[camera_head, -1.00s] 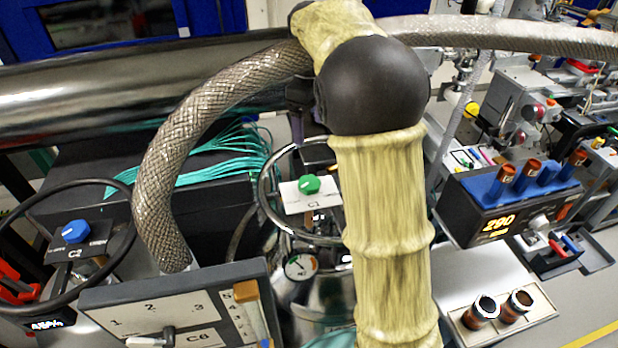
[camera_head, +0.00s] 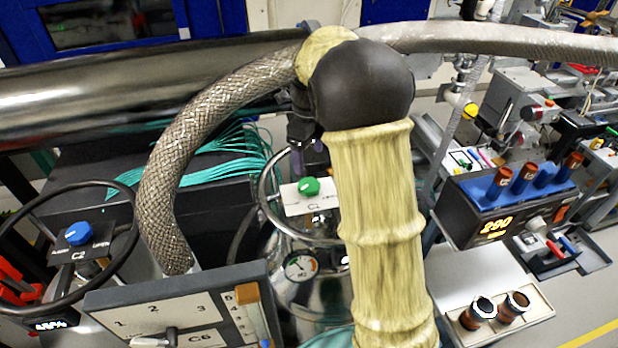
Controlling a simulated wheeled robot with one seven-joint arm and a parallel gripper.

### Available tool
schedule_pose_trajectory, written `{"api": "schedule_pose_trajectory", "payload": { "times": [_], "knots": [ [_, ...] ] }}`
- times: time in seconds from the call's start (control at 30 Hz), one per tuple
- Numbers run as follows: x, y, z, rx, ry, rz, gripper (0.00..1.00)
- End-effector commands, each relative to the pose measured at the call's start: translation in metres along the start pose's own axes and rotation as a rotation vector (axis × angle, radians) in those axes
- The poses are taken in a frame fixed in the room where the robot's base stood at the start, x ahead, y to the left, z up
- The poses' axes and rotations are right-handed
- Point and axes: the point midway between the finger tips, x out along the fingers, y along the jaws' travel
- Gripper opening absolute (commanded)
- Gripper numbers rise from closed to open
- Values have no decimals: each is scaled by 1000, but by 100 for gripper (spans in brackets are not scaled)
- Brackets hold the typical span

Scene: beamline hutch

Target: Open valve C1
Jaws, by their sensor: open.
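Valve C1 is a green knob (camera_head: 309,187) on a white plate (camera_head: 322,204) marked C1, inside a round metal ring (camera_head: 270,212) on top of a shiny vessel. My gripper (camera_head: 308,163) shows only partly, as dark parts and purplish fingers just behind and above the knob. It is open, with a small gap to the knob in the picture. I cannot make out anything between the fingers. My sleeved forearm hides the right side of the plate and ring. The knob's exact turn is too small to read.
A blue C2 knob (camera_head: 78,233) sits inside a black ring at left. A braided hose (camera_head: 178,170) arches close to the left of my gripper. A C6 panel (camera_head: 175,315) stands in front. A gauge (camera_head: 300,266) sits below C1. A box reading 290 (camera_head: 494,228) is at right.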

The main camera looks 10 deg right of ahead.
Motion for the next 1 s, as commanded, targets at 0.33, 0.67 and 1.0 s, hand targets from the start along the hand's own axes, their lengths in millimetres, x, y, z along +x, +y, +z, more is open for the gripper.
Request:
{"api": "schedule_pose_trajectory", "payload": {
  "times": [0.33, 0.67, 1.0],
  "knots": [
    [61, 0, -1, 1, 3, 4, 76],
    [94, 0, -1, 1, 0, 0, 76],
    [95, 0, 0, 1, 0, 0, 57]
  ]
}}
